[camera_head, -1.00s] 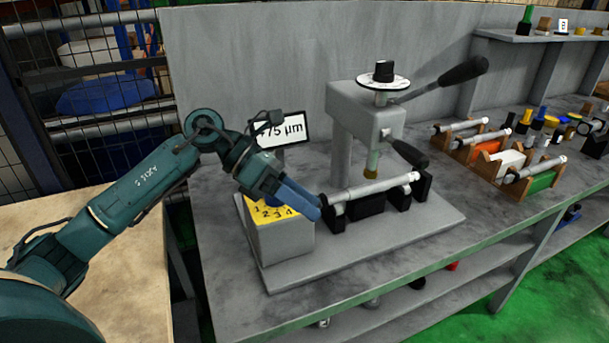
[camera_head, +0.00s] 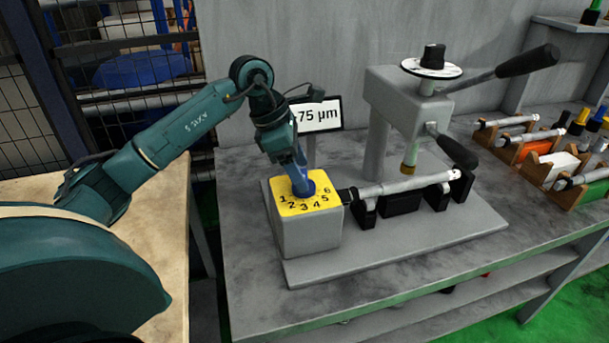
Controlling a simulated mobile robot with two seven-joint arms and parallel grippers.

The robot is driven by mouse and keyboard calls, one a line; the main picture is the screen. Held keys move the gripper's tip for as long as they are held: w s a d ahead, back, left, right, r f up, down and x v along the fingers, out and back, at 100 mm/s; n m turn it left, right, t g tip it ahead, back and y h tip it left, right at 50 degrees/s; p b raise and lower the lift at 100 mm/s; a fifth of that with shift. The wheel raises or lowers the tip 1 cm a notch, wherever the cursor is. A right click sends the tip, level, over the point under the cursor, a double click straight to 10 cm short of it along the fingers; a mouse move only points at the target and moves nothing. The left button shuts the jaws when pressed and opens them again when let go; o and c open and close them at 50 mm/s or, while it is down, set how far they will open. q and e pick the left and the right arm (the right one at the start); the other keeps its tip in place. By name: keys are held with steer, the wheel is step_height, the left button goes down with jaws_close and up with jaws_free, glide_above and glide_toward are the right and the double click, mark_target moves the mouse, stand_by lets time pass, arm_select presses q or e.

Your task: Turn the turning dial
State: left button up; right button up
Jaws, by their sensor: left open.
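The yellow dial face (camera_head: 287,207) with black numbers sits on top of a grey block at the left end of the grinder. A blue knob (camera_head: 305,190) stands at its middle, partly covered by my gripper. My left gripper (camera_head: 301,182) points down at the knob, its blue fingers open and at or just above it. I cannot tell whether the fingers touch the knob. My right gripper is not in view.
A display (camera_head: 319,115) reading 75 µm stands behind the dial. To the right are a shaft (camera_head: 410,184) on black supports, a press (camera_head: 395,92) with black-handled levers, and a black knob (camera_head: 433,56) on a white disc. The bench front (camera_head: 250,300) is clear.

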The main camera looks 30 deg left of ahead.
mark_target(304, 174)
arm_select(q)
steer(key=shift+x, duration=1.5)
steer(key=shift+c, duration=0.2)
steer(key=c, duration=0.9)
